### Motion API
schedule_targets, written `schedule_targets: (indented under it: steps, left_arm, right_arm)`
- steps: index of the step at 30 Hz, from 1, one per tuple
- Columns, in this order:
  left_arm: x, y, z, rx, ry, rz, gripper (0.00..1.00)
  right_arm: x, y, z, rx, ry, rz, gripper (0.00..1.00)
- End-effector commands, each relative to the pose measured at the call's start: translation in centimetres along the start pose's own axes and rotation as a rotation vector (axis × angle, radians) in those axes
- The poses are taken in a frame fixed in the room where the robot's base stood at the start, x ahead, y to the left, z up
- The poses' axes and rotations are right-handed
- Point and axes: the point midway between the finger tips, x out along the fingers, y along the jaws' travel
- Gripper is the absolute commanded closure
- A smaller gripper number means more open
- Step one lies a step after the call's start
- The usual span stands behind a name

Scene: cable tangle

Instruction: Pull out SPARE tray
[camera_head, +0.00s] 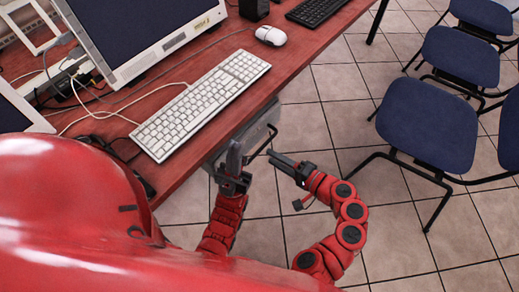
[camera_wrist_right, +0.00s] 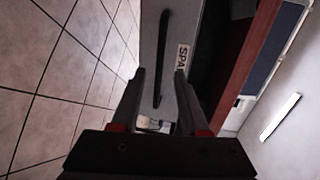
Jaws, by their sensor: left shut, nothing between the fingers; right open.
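The SPARE tray (camera_head: 262,122) is a grey unit under the front edge of the desk, with a dark handle bar on its front. In the right wrist view its grey front (camera_wrist_right: 183,22) carries a white label (camera_wrist_right: 183,57) reading "SPA", the rest cut off behind a finger. The black handle (camera_wrist_right: 161,50) runs lengthwise between the fingertips in that picture. My right gripper (camera_wrist_right: 159,73) is open in front of the tray, with nothing held; contact cannot be told. My left gripper (camera_head: 235,148) is shut and empty, pointing up beside the tray and desk edge.
The red desk (camera_head: 180,75) holds a white keyboard (camera_head: 200,103), a mouse (camera_head: 271,35), a monitor (camera_head: 140,30) and loose cables at left. Blue chairs (camera_head: 428,122) stand at the right. Tiled floor (camera_head: 300,128) is open between desk and chairs.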

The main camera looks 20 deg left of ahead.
Motion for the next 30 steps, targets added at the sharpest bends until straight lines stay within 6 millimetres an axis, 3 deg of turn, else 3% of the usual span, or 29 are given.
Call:
schedule_targets:
  steps: [3, 9, 21, 22, 29, 30]
  left_arm:
    - [0.0, 0.0, 0.0, 0.000, 0.000, 0.000, 1.00]
    - [0.0, 0.0, 0.0, 0.000, 0.000, 0.000, 1.00]
    - [-0.1, 0.0, 0.0, 0.000, 0.000, 0.000, 1.00]
    - [-0.1, 0.0, 0.0, 0.000, 0.000, 0.000, 1.00]
    - [-0.1, 0.0, 0.0, 0.000, 0.000, 0.000, 1.00]
    - [-0.1, 0.0, 0.0, 0.000, 0.000, 0.000, 1.00]
  right_arm:
    - [2.7, 0.0, 0.2, 0.000, -0.006, -0.001, 0.55]
    - [5.5, 0.0, -0.1, 0.000, 0.001, -0.001, 0.55]
    - [6.5, 0.0, 0.0, 0.002, 0.002, 0.000, 0.55]
    - [6.5, 0.0, 0.0, 0.002, 0.003, 0.000, 0.57]
    - [6.5, 0.1, 0.0, 0.002, 0.003, 0.001, 0.99]
    - [6.5, 0.1, 0.0, 0.002, 0.003, 0.001, 1.00]
